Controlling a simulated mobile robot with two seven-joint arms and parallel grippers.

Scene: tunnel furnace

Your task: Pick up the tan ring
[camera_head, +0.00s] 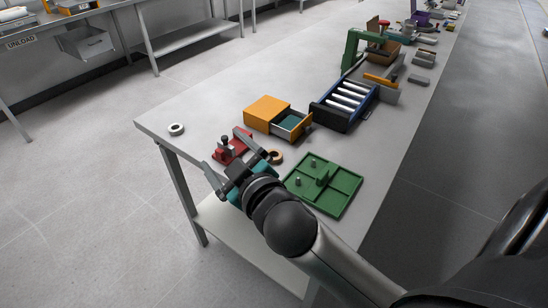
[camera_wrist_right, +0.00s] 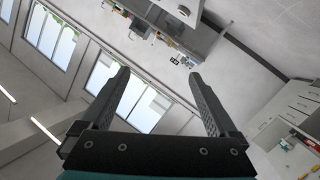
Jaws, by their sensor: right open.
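The tan ring (camera_head: 276,157) lies flat on the grey table, between the orange box and the green tray, close to the right side of my right gripper. My right gripper (camera_head: 221,148) is open and empty. In the head view its fingers point up and left, away from the ring, with the red fixture between or behind them. The right wrist view shows the two spread fingers (camera_wrist_right: 158,73) with nothing between them and the ring out of sight. My left gripper is in neither view.
A green divided tray (camera_head: 347,194) with pegs sits right of the ring. A red fixture (camera_head: 223,155), an orange box (camera_head: 267,107) with an open drawer and a blue-black roller rack (camera_head: 318,111) stand nearby. A pale ring (camera_head: 176,129) lies near the left corner, with bare table around it.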

